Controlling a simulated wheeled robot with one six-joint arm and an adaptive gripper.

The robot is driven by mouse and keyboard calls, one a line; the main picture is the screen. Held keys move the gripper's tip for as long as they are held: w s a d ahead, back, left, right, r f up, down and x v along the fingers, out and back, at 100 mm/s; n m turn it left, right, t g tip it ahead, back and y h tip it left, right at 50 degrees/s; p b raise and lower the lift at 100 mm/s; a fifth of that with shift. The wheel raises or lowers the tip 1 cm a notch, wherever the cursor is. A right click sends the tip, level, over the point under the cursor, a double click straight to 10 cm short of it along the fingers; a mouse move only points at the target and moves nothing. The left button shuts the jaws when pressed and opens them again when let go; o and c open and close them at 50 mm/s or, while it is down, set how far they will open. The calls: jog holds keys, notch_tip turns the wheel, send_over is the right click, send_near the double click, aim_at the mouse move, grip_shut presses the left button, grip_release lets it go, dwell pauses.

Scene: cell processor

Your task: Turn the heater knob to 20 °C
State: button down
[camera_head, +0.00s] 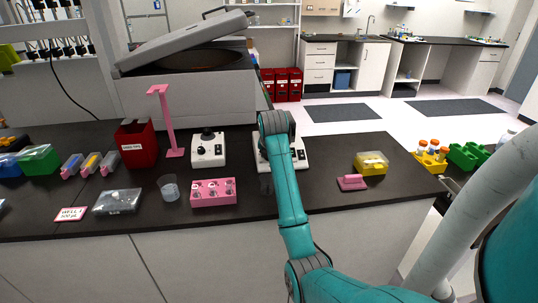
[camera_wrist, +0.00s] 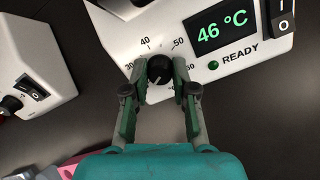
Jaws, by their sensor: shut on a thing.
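The heater (camera_wrist: 120,30) is a white device with a black knob (camera_wrist: 159,68) and a dial marked with numbers such as 30, 40 and 50. Its green display (camera_wrist: 222,27) reads 46 °C, with a lit green dot beside "READY". In the wrist view my gripper (camera_wrist: 160,80) has its two fingers on either side of the knob, shut on it. In the head view the heater (camera_head: 299,152) is mostly hidden behind my teal arm, and the knob and gripper tips are hidden there.
A second white device (camera_head: 208,150) stands to the left of the heater. A pink rack (camera_head: 213,192) and a clear cup (camera_head: 169,188) are in front of it. A yellow box (camera_head: 371,163) and a pink item (camera_head: 351,182) lie to the right. A large grey centrifuge (camera_head: 185,85) stands behind.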

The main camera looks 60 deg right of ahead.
jog(key=c, duration=0.9)
grip_release()
jog(key=shift+c, duration=0.2)
jog(key=v, duration=0.7)
jog(key=shift+r, duration=0.2)
jog(key=shift+a, duration=0.15)
